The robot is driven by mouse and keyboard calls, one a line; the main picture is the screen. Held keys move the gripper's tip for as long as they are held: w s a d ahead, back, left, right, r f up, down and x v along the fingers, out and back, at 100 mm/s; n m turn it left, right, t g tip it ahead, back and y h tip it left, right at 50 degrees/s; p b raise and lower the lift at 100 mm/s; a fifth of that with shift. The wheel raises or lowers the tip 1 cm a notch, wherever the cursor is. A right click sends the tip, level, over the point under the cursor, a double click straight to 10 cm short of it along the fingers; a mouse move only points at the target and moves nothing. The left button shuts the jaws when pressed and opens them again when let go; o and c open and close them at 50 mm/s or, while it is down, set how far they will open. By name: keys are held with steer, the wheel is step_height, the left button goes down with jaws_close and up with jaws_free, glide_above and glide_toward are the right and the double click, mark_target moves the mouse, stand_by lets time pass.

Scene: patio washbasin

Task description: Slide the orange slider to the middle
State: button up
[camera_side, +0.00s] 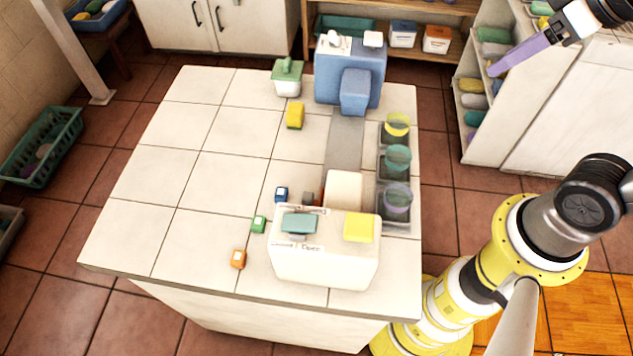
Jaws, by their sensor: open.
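A small orange block (238,258) with a pale top sits on the white tiled table, near its front edge, left of a white box. A thin orange-red strip (321,197) shows behind the white box (325,262), beside a small dark grey knob (307,198). I cannot tell which of these is the orange slider. The strip's lower part is hidden by the box. My gripper (497,67) is at the top right, well away from the table and touching nothing on it. A long purple finger-like part points down-left from it, open and with no object seen in it.
Green (258,224) and blue (281,194) blocks stand near the orange one. A blue machine (350,70), grey strip (345,140) and dark tray (394,225) with coloured cups line the right side. A yellow block (295,116) stands farther back. The table's left half is clear.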

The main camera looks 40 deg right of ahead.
steer(key=w+a+r+n+g, duration=0.1)
steer(key=w+a+n, duration=0.1)
steer(key=w+a, duration=0.45)
steer(key=n+g, duration=0.5)
steer(key=n, duration=0.1)
glide_above(307, 195)
step_height(307, 195, down, 14)
steer(key=f, duration=0.1)
step_height(307, 195, down, 13)
steer(key=shift+s+r, duration=0.1)
steer(key=shift+c, duration=0.3)
jaws_close()
